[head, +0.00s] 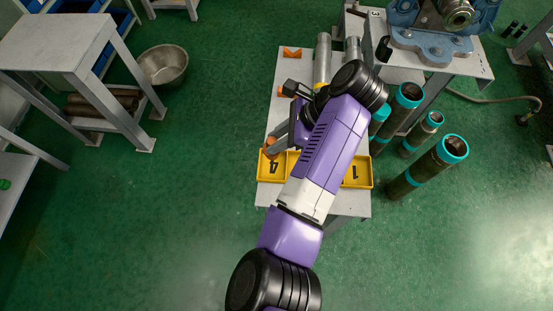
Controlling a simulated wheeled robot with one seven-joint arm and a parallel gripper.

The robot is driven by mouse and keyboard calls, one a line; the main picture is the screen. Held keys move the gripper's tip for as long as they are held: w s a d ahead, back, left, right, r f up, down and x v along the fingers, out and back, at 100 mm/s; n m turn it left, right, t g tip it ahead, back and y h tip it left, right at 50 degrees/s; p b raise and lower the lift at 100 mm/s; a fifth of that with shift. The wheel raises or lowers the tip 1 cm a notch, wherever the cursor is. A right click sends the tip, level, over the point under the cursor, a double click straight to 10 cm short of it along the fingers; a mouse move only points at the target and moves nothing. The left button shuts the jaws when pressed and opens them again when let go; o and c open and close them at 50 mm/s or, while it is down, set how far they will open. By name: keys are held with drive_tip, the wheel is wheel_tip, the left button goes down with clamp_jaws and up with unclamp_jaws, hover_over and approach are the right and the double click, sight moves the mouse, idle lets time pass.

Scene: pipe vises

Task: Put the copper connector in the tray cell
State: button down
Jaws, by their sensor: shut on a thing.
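The yellow tray (350,183) lies across the near part of a narrow light grey table. Its left cell is marked 4 and its right cell is marked 1; my arm covers the middle. My gripper (272,148) is over the tray's left end, at the far side of cell 4. It is shut on the copper connector (268,142), of which only a small brownish-orange part shows beside the fingers. I cannot tell whether the connector touches the tray.
Orange supports (291,53) and grey metal pipes (323,60) are on the table's far part. Dark pipes with teal ends (426,168) stand on the floor close to its right side. A blue vise (432,42) is on a bench at the back right.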

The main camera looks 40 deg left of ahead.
sight(277, 155)
wheel_tip(277, 155, down, 8)
drive_tip(key=shift+r, duration=0.1)
idle(0.4)
drive_tip(key=c, duration=1.2)
unclamp_jaws()
drive_tip(key=p+v, duration=0.4)
drive_tip(key=v, duration=0.8)
